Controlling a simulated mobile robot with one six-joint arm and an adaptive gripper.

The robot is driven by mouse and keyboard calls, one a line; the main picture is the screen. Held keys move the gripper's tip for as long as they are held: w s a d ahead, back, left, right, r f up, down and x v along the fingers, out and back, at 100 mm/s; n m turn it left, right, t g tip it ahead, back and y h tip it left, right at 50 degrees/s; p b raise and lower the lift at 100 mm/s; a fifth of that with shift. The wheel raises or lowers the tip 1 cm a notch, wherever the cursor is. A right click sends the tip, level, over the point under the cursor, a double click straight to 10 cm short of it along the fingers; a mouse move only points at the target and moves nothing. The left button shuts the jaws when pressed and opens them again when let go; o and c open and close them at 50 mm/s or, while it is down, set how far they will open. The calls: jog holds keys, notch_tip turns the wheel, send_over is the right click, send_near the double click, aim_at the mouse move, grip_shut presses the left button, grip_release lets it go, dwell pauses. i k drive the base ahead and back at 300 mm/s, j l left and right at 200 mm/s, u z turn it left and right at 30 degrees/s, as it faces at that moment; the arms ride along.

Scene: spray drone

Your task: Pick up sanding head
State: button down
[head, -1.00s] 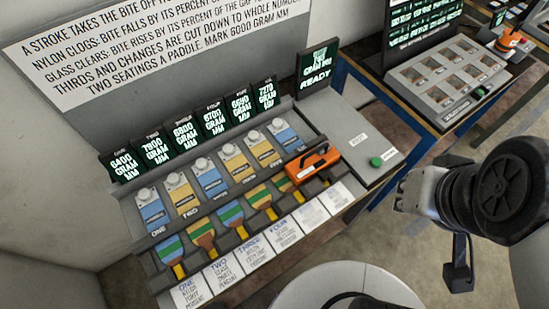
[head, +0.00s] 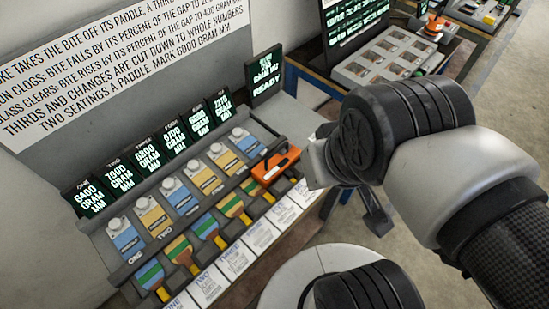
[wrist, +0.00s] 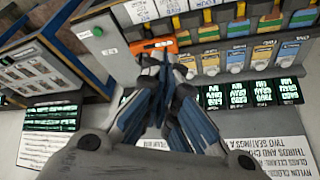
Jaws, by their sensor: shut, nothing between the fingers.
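An orange block with a black handle (head: 275,165), which looks like the sanding head, sits at the right end of the row of paddles on the near bench. In the wrist view the orange block (wrist: 158,45) shows just beyond my fingertips, partly hidden by them. My gripper (wrist: 167,58) is shut and empty, its fingers together close to the block in the picture. Whether they touch it cannot be told. In the head view my wrist is just right of the block, and the fingers cannot be made out.
The near bench holds several colored paddles (head: 208,228) and labelled blocks (head: 153,216), with small green-lit screens (head: 145,158) behind. A ready screen (head: 265,75) stands at its back right. A second station with a grey compartment tray (head: 385,57) is farther right, with another orange item (head: 435,24).

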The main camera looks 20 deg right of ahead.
aim_at(278, 163)
jog(key=k+u, duration=0.25)
jog(key=k+j+u, duration=0.25)
jog(key=k, duration=0.15)
jog(key=u, duration=0.45)
jog(key=l+u, duration=0.15)
jog(key=u, duration=0.3)
jog(key=l+u, duration=0.1)
jog(key=u, duration=0.35)
jog(key=l+u, duration=0.1)
jog(key=u, duration=0.75)
jog(key=k+l, duration=0.2)
jog(key=l, duration=0.2)
jog(key=k+l, duration=0.15)
jog(key=l, duration=0.25)
jog(key=k+l+u, duration=0.1)
jog(key=l, duration=0.3)
jog(key=k+l, duration=0.45)
jog(key=l, duration=0.35)
jog(key=k+l, duration=0.2)
jog(key=l, duration=0.15)
jog(key=k+l+u, duration=0.1)
jog(key=l, duration=0.3)
jog(key=k, duration=0.1)
